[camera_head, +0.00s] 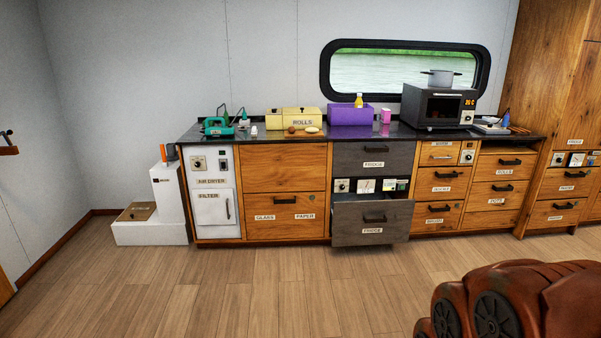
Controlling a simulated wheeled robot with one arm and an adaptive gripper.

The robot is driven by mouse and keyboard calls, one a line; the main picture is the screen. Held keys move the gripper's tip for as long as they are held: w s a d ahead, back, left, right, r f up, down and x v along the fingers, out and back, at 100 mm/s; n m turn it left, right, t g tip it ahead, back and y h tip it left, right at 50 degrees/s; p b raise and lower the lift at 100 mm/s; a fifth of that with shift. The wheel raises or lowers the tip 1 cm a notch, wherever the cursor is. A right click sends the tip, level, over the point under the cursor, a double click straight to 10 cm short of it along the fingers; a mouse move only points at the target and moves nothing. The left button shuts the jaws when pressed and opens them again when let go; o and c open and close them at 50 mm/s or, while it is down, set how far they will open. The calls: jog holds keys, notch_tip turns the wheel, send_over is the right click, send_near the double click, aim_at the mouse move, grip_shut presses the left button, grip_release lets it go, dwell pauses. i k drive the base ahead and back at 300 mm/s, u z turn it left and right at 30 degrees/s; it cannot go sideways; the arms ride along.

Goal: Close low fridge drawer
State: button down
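The low fridge drawer (371,225) is the lower of two dark grey fronts labelled FRIDGE in the counter. It stands pulled out toward me, with a dark handle on its front. How far it is out is hard to tell. The upper fridge drawer (373,157) looks flush with the counter. A panel strip (369,185) with dials and switches shows between the two. My gripper is not in view.
Wood-floor space (270,285) in front of the counter is clear. A brown rounded object with dark wheel-like discs (520,305) fills the lower right. A white stepped unit (152,231) stands left of the counter. A purple box (350,115) and microwave (437,107) sit on top.

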aim_at(356, 220)
jog(key=u, duration=0.1)
jog(key=i, duration=3.7)
